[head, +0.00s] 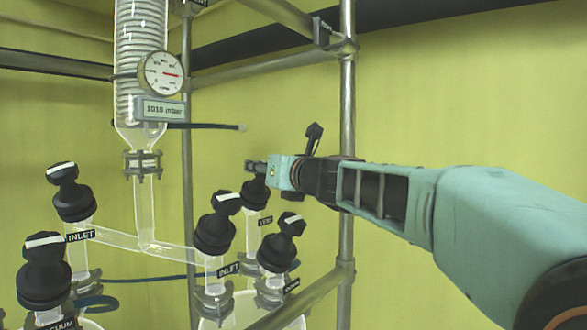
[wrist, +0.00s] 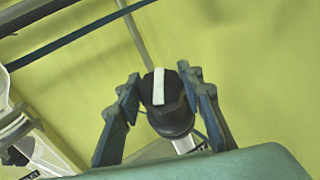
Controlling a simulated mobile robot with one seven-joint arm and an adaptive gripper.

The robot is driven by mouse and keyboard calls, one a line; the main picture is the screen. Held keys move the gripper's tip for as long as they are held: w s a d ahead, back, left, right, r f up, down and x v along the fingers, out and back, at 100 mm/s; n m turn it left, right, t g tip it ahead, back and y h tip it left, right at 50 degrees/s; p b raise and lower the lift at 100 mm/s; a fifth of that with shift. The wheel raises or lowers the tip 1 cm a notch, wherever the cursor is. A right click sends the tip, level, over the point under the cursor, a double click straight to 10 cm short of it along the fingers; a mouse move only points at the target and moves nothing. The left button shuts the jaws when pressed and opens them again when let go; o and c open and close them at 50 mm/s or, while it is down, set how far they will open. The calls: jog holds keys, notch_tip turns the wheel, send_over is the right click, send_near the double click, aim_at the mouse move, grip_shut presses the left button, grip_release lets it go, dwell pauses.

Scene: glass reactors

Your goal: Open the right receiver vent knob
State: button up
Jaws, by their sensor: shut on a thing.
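The right receiver vent knob (head: 254,194) is black and stands on a glass neck above a "VENT" label (head: 266,221) in the head view. My gripper (head: 256,167) reaches in from the right at its top, partly hiding it. In the wrist view the knob (wrist: 170,115) sits between the two fingers of my gripper (wrist: 164,88), with its white stripe running nearly up and down the picture. The gripper is shut on the knob. The exact finger contact is hard to see.
Another black knob (head: 215,233), labelled INLET, and a VACUUM knob (head: 279,250) stand close in front. More knobs (head: 73,202) are at left. A metal post (head: 346,130) rises behind my arm. A glass condenser with a gauge (head: 162,73) stands upper left.

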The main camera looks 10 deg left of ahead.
jog(key=shift+w+d+n+g+y, duration=0.1)
jog(key=shift+n+g+y, duration=0.8)
jog(key=shift+n, duration=0.2)
jog(key=n+g+y+p, duration=0.1)
jog(key=n+g, duration=0.1)
jog(key=shift+r+n+y, duration=0.15)
jog(key=shift+n+y, duration=0.15)
jog(key=shift+n, duration=0.1)
jog(key=shift+n+g+y+p, duration=0.5)
jog(key=shift+n+g+p, duration=0.75)
jog(key=shift+n+g, duration=0.2)
jog(key=shift+g, duration=0.25)
jog(key=o, duration=1.2)
jog(key=shift+s, duration=0.2)
jog(key=v, duration=1.1)
jog(key=shift+s+d, duration=0.2)
jog(key=shift+d, duration=0.1)
